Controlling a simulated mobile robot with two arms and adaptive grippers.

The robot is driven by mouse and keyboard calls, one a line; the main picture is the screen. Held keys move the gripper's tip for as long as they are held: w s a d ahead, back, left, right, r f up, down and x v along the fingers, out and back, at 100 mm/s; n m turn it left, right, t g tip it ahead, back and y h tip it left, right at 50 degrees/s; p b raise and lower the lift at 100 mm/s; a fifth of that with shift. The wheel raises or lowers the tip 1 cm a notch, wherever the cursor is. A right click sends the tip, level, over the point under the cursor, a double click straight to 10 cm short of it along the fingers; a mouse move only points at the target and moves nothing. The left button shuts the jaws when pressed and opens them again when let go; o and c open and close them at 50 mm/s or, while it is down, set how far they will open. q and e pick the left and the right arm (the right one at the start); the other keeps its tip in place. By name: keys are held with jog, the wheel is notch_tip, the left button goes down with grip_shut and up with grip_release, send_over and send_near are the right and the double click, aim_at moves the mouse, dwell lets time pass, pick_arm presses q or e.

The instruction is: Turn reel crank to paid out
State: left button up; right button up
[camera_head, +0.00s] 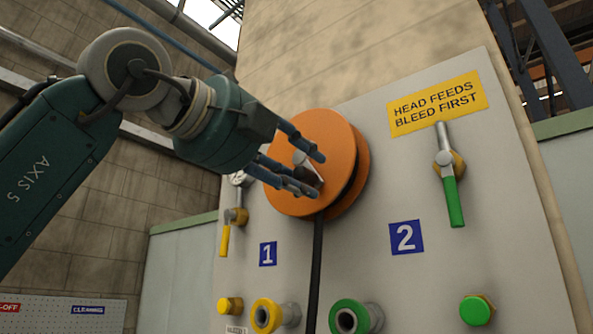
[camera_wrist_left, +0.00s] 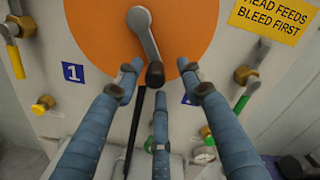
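An orange reel (camera_head: 335,140) is mounted on a light grey panel. Its grey metal crank with a dark knob (camera_head: 305,183) sits at the reel's face; in the left wrist view the crank arm (camera_wrist_left: 147,35) runs from the hub down to the knob (camera_wrist_left: 155,74). A black hose (camera_head: 316,265) hangs from the reel. My left gripper (camera_head: 305,168) has its blue fingers spread around the knob in the head view. In the left wrist view the fingers (camera_wrist_left: 160,95) are apart, with a visible gap to the knob. My right gripper is in neither view.
A yellow sign (camera_head: 437,104) reads "HEAD FEEDS BLEED FIRST". A green-handled valve (camera_head: 450,185) is right of the reel and a yellow-handled valve (camera_head: 229,225) left. Yellow (camera_head: 268,316) and green (camera_head: 350,317) couplings stick out below. Blue labels 1 (camera_head: 268,253) and 2 (camera_head: 406,237) mark the panel.

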pick_arm(q)
jog(key=shift+s+a+r, duration=0.1)
jog(key=shift+s+a, duration=0.15)
jog(key=shift+a, duration=0.1)
jog(key=v, duration=1.1)
jog(key=shift+s, duration=0.2)
jog(key=shift+d, duration=0.15)
